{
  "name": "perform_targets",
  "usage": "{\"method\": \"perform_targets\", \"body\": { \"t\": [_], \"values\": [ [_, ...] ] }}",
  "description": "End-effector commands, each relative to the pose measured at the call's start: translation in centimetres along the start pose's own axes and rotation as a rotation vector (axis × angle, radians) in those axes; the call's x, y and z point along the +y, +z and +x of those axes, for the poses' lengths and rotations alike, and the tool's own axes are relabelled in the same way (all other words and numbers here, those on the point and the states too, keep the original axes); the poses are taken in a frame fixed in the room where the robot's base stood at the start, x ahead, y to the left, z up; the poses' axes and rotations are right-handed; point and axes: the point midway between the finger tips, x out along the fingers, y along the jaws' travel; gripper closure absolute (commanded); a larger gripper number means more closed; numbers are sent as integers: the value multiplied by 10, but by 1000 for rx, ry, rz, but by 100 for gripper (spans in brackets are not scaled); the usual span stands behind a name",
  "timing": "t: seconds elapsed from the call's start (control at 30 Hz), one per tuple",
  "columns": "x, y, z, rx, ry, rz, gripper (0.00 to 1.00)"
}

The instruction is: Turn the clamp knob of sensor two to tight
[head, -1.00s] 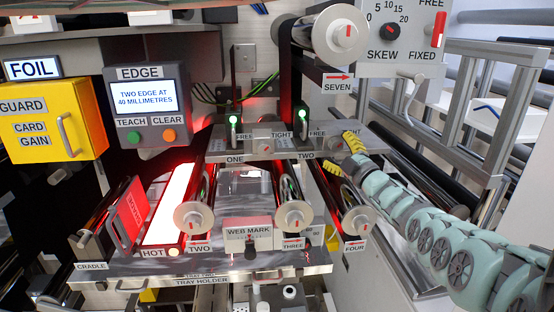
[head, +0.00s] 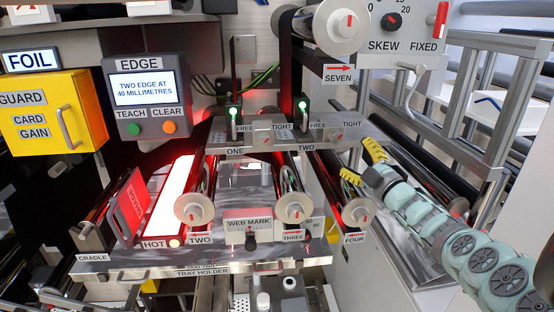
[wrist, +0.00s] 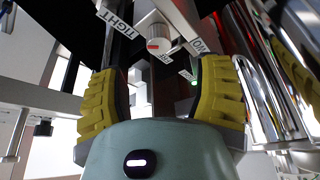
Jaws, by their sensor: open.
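The clamp knob of sensor two (head: 337,139) is a small grey knob on the metal bar, between its FREE and TIGHT labels. In the wrist view the knob (wrist: 159,46) shows a red mark on its face, near the TIGHT label (wrist: 115,22). Sensor two (head: 303,107) has a lit green light, left of the knob. My gripper (head: 362,163) has yellow ribbed fingers and is right of and below the knob in the head view. In the wrist view my gripper (wrist: 160,100) is open and empty, with the knob beyond the gap, untouched.
Sensor one's knob (head: 266,138) is on the same bar to the left. Rollers with round grey ends, such as roller four (head: 358,212), lie below. The edge screen (head: 144,93) reads "TWO EDGE AT 40 MILLIMETRES". A metal frame (head: 495,120) stands at the right.

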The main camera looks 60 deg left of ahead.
Motion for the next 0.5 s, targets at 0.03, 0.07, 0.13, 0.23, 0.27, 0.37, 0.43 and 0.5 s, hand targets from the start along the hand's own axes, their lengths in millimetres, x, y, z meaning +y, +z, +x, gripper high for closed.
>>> {"method": "perform_targets", "body": {
  "t": [0.03,0.07,0.13,0.23,0.27,0.37,0.43,0.5],
  "values": [
    [2,1,-5,-3,5,-1,35],
    [3,1,-8,-3,7,-2,35],
    [3,1,-14,-2,5,-2,35],
    [2,1,-23,-2,3,-2,35],
    [3,2,-25,-3,4,-3,35],
    [2,1,-31,-1,3,-3,35],
    [2,0,-33,0,2,-3,35],
    [2,0,-35,1,2,-3,35]
  ]
}}
